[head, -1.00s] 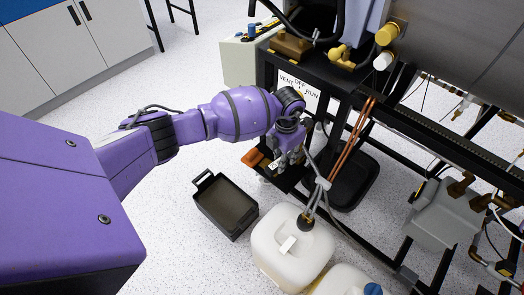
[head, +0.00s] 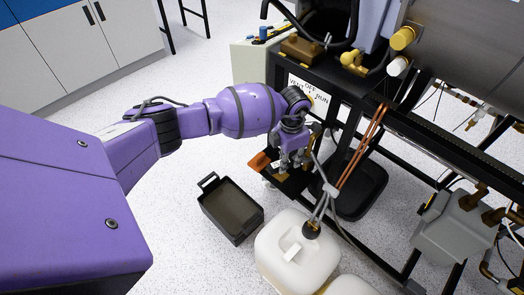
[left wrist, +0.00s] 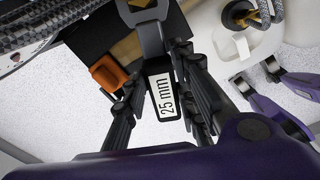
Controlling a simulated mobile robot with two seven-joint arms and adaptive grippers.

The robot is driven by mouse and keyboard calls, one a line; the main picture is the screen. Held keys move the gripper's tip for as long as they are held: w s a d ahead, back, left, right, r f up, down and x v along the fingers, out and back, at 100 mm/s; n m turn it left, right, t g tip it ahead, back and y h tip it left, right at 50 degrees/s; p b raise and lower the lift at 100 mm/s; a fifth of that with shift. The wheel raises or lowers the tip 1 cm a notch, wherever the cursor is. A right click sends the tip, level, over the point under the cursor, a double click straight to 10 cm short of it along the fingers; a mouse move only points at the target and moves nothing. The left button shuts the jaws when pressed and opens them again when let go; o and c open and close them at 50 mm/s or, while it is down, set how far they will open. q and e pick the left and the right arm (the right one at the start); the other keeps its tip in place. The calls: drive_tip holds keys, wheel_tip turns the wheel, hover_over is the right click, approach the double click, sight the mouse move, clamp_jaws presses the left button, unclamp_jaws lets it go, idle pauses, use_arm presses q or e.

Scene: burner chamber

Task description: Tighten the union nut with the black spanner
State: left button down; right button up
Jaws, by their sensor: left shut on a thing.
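My left gripper (head: 288,166) hangs low beside the black frame. In the left wrist view (left wrist: 165,90) its dark fingers are shut on the black spanner (left wrist: 163,92), on the handle marked "25 mm". The spanner's grey head (left wrist: 143,12) points to the top edge and is partly cut off there. I cannot make out the union nut or whether the spanner touches it.
A white canister (head: 297,252) with tubes in its cap stands right of the left gripper. A black open tray (head: 231,210) lies on the floor. An orange part (head: 259,161) is beside the gripper.

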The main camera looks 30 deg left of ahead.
use_arm(q)
drive_tip(key=shift+w+r, duration=0.1)
drive_tip(key=shift+w, duration=0.05)
drive_tip(key=shift+w+a+m+b, duration=0.4)
drive_tip(key=shift+a+m+b, duration=0.1)
drive_tip(key=shift+m+b, duration=0.4)
drive_tip(key=shift+w+a+m, duration=0.1)
drive_tip(key=shift+a+m, duration=0.05)
drive_tip(key=shift+m, duration=0.15)
use_arm(e)
drive_tip(key=shift+s+f, duration=0.2)
drive_tip(key=shift+f, duration=0.3)
drive_tip(key=shift+s+f, duration=0.2)
drive_tip(key=shift+f, duration=0.3)
use_arm(q)
drive_tip(key=shift+w+a+m+b, duration=0.6)
drive_tip(key=shift+w+m+b, duration=0.1)
drive_tip(key=shift+m+b, duration=0.55)
use_arm(e)
drive_tip(key=shift+s+f, duration=0.2)
drive_tip(key=shift+f, duration=0.4)
drive_tip(key=shift+s+f, duration=0.2)
drive_tip(key=shift+f, duration=0.45)
